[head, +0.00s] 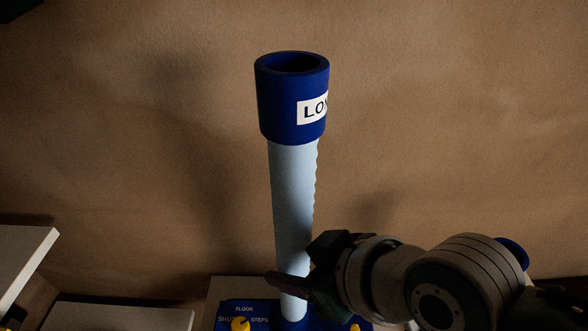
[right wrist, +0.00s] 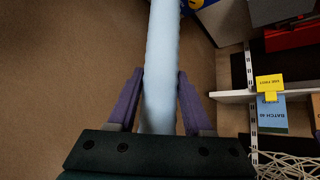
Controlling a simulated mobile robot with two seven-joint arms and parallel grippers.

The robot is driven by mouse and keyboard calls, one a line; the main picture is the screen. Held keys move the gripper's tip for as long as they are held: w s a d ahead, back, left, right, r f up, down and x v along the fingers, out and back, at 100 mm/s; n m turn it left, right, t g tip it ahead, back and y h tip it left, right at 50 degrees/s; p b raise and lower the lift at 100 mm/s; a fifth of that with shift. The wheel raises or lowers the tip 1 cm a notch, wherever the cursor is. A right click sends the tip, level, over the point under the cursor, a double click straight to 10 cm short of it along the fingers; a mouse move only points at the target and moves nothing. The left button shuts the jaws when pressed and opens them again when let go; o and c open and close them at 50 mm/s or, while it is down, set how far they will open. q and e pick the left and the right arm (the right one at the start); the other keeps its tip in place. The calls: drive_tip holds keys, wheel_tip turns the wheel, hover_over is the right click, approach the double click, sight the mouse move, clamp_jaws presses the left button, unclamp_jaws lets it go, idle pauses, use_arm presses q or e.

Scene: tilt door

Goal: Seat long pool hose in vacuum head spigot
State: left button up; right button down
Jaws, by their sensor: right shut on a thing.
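The long pool hose (head: 293,190) is a pale blue ribbed tube standing nearly upright in the head view. Its dark blue top cuff (head: 275,105) has an open mouth and a white label starting "LO". My right gripper (head: 290,280) is shut on the hose near its lower end; in the right wrist view the hose (right wrist: 161,50) runs between both purple fingers. Below is a blue panel (head: 262,304) marked FLOOR, SHUT and STEPS, possibly the vacuum head. The hose's foot meets it in the picture, but I cannot tell whether it is seated. No spigot is clearly visible. My left gripper is not visible.
Yellow knobs (head: 240,324) sit on the blue panel. Pale shelves (head: 25,262) stand at the lower left. The right wrist view shows a shelf with a yellow tag (right wrist: 270,84), a blue batch card (right wrist: 272,115) and loose white cords (right wrist: 285,165). Brown wall space surrounds the cuff.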

drive_tip(key=shift+f+b, duration=0.7)
drive_tip(key=shift+f, duration=0.15)
drive_tip(key=shift+c, duration=1.2)
unclamp_jaws()
drive_tip(key=shift+f, duration=0.1)
drive_tip(key=p+v, duration=0.1)
drive_tip(key=v, duration=0.9)
